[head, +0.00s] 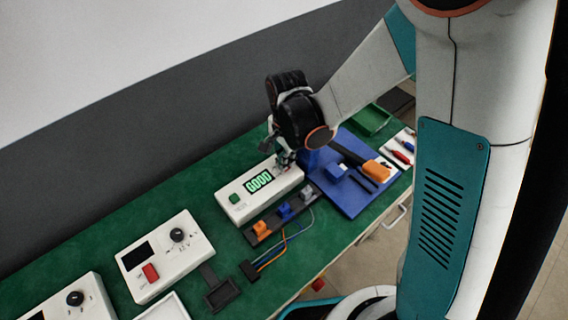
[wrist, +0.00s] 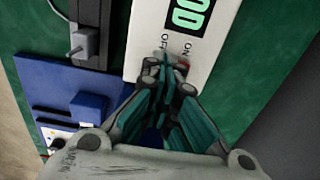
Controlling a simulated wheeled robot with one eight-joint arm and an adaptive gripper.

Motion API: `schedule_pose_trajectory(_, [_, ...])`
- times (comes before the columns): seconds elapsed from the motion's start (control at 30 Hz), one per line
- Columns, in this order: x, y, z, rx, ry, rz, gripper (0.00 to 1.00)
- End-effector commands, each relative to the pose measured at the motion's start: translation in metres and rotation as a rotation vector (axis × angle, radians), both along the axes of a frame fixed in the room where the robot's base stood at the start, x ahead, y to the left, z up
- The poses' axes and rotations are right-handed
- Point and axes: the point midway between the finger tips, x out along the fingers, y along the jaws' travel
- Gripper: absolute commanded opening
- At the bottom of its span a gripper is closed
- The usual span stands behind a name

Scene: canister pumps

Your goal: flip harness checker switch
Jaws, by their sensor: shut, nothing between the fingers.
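The harness checker (head: 243,203) is a white box on the green bench, with a lit green display (head: 258,181) showing zeros and a green button (head: 234,198). In the wrist view, the white panel (wrist: 215,62) carries the words OFF and ON beside a small switch with a reddish part (wrist: 183,68), mostly hidden by my fingertips. My gripper (wrist: 170,78) is shut and empty, its tips at the switch; I cannot tell whether they touch it or which way it is set. In the head view my gripper (head: 284,161) is over the checker's far right end.
A dark strip with orange, blue and grey connectors (head: 284,211) lies in front of the checker, with loose wires (head: 290,240). A blue board (head: 345,195) with an orange-and-white item is to the right. White meters (head: 160,258) stand to the left.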

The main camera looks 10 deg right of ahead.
Motion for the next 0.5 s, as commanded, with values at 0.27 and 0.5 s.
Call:
schedule_pose_trajectory(0.27, [0.0000,0.0000,-0.0044,0.000,0.000,0.000,0.00])
schedule_pose_trajectory(0.5, [0.0001,0.0001,-0.0036,0.000,0.000,0.000,0.00])
